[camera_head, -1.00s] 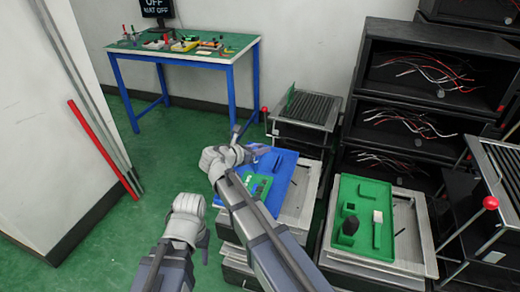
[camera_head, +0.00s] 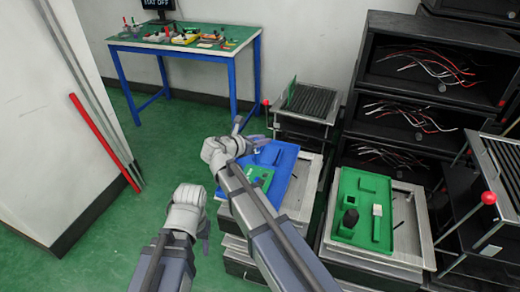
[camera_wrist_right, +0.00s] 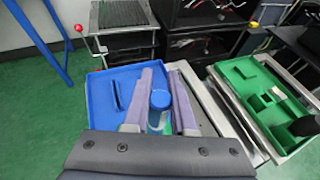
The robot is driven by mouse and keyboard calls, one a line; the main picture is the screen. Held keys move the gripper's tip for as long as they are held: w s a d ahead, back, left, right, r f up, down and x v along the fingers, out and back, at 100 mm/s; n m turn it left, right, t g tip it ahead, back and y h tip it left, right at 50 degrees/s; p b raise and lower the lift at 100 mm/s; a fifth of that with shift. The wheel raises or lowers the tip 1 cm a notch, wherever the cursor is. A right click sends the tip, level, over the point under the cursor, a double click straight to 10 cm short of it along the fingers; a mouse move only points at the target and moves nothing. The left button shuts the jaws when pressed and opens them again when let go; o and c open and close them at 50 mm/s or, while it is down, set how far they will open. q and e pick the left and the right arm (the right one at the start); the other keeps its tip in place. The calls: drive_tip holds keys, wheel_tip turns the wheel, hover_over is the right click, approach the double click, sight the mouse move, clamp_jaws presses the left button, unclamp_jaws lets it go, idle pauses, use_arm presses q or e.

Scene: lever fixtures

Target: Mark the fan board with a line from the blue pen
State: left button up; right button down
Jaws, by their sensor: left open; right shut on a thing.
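My right gripper (camera_head: 243,150) is over the blue tray (camera_head: 285,160). In the right wrist view its two long fingers (camera_wrist_right: 161,100) are closed around an upright, blue-topped thing, which looks like the blue pen (camera_wrist_right: 160,99). The pen's lower end is hidden by the gripper body. A green board (camera_head: 262,178), which seems to be the fan board, lies in the blue tray, partly behind my right arm. I cannot see a line on it. My left gripper (camera_head: 205,226) is open and empty, left of the tray and apart from it.
A green tray (camera_head: 350,182) with a black block and a white block stands to the right on a metal-topped stack. Black shelves with wires are behind it. A red-knobbed lever (camera_head: 488,198) stands far right. A workbench (camera_head: 185,42) is at the back left.

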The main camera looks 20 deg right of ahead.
wheel_tip(320, 180, down, 8)
drive_tip(key=b, duration=0.7)
drive_tip(key=shift+s+r+b, duration=0.1)
drive_tip(key=shift+r+b, duration=0.05)
drive_tip(key=shift+b, duration=0.15)
drive_tip(key=shift+s+a, duration=0.15)
drive_tip(key=shift+s, duration=0.15)
drive_tip(key=shift+s+a, duration=0.55)
drive_tip(key=shift+s, duration=0.15)
drive_tip(key=shift+s+a, duration=0.25)
drive_tip(key=shift+s, duration=0.2)
drive_tip(key=shift+s+a, duration=0.15)
drive_tip(key=shift+a, duration=0.2)
drive_tip(key=shift+w+d+f, duration=0.2)
drive_tip(key=shift+w+d, duration=0.5)
drive_tip(key=shift+w, duration=0.1)
drive_tip(key=shift+w+d, duration=0.5)
drive_tip(key=shift+w, duration=0.35)
wheel_tip(320, 180, up, 8)
drive_tip(key=p, duration=0.7)
drive_tip(key=shift+d+p, duration=0.15)
drive_tip(key=shift+p, duration=0.2)
